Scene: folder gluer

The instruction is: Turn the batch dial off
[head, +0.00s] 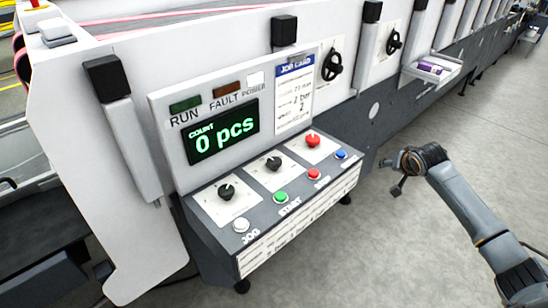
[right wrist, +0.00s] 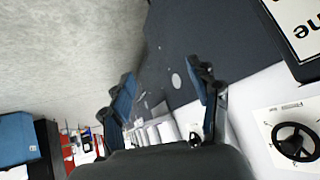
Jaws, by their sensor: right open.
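The control panel (head: 205,215) has three dials on white plates: a black dial (head: 226,191) on the left, another black dial (head: 273,163) in the middle and a red dial (head: 313,139) on the right. Their labels are too small to read, so I cannot tell which is the batch dial. My right gripper (head: 390,176) is open and empty, to the right of the panel and apart from it. Its open fingers also show in the right wrist view (right wrist: 162,78). My left gripper is not in view.
White, green (head: 280,197), red and blue (head: 341,154) buttons line the panel's front. The display (head: 222,133) reads 0 pcs, beside a job card (head: 293,98). Black handwheels (head: 331,66) stick out from the machine, and one shows in the right wrist view (right wrist: 294,142). Floor (head: 440,130) at right is clear.

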